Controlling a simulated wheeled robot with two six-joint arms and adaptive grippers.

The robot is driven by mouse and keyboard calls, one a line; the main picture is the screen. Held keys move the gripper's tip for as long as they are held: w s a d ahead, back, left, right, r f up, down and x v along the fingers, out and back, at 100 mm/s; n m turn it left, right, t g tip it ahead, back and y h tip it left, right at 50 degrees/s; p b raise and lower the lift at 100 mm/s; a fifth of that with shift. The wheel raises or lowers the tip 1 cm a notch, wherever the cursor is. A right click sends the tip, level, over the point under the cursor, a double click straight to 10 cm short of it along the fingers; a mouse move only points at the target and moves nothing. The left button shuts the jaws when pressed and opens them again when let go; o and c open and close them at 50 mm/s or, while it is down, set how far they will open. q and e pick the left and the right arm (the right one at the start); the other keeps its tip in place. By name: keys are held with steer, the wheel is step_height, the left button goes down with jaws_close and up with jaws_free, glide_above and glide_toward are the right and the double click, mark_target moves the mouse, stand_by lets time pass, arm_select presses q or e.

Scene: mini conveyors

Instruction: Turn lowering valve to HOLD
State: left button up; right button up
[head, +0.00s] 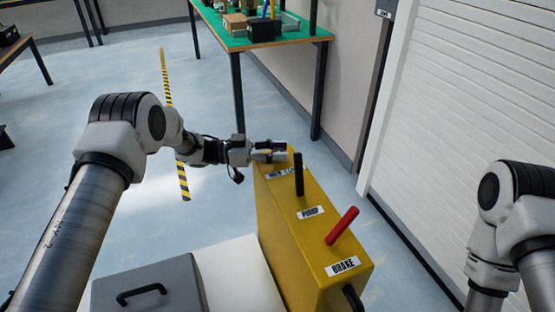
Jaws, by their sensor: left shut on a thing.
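A yellow control box (285,228) stands in the middle of the head view. Its far end has a label that is partly covered by my left gripper (272,151). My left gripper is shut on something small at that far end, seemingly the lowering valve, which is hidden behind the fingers. A black upright lever (298,174) stands by the "PUMP" label (310,212). A red tilted lever (342,225) stands by the "BRAKE" label (342,266) at the near end. My right arm is at the right edge, and its gripper is out of view.
A grey lid with a black handle (141,293) lies left of the yellow box on a white surface (238,276). A green-topped table (230,38) with boxes stands behind. A white shutter (448,110) is at right. Open floor with a striped line (170,110) lies left.

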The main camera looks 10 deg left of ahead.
arm_select(q)
steer(key=shift+m+g+h+b, duration=0.3)
steer(key=shift+m+g+b, duration=0.85)
steer(key=shift+g, duration=0.65)
steer(key=o, duration=1.2)
steer(key=shift+d, duration=0.1)
steer(key=a, duration=1.2)
steer(key=shift+s, duration=0.25)
